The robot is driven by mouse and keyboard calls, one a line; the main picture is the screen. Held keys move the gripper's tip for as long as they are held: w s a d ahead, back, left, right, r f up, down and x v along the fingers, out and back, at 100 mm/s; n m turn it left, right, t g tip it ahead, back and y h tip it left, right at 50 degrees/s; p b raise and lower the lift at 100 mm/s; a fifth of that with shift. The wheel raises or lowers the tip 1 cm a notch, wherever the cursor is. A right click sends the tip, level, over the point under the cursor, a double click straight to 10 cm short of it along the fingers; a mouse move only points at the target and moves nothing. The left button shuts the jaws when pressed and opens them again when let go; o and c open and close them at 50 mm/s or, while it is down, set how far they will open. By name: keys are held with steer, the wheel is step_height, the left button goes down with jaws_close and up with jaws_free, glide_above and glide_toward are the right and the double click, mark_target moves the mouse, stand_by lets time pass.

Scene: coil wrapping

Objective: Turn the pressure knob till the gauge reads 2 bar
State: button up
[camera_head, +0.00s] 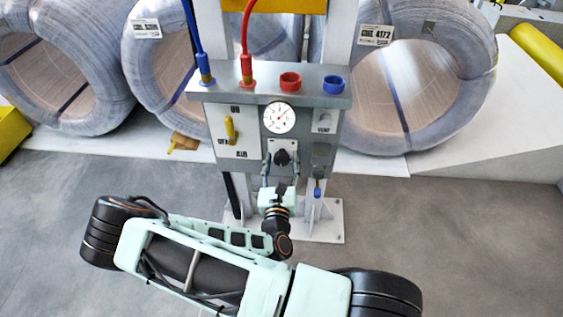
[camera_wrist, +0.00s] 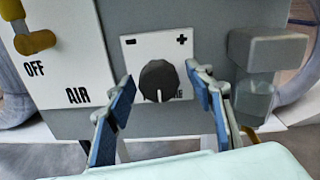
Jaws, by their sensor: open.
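The black pressure knob (camera_wrist: 159,81) sits on a white plate (camera_wrist: 132,53) marked minus and plus, on the front of the grey panel. In the head view the knob (camera_head: 282,157) is below the round white gauge (camera_head: 279,117). The gauge has a thin red needle pointing up and right; its numbers are too small to read. My gripper (camera_wrist: 157,92) is open, with one blue-padded finger on each side of the knob. I see gaps between the fingers and the knob in the wrist view. It also shows from above in the head view (camera_head: 281,163).
A yellow air lever (camera_wrist: 35,42) is left of the knob, by the OFF mark. A grey block (camera_wrist: 268,50) juts out right of the plate. Red (camera_head: 290,80) and blue (camera_head: 333,84) ports top the panel. Wrapped coils (camera_head: 420,75) stand behind. The floor (camera_head: 440,230) at right is clear.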

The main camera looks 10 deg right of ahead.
steer(key=c, duration=1.2)
steer(key=shift+o, duration=0.2)
steer(key=shift+r+p, duration=0.1)
steer(key=shift+p, duration=0.25)
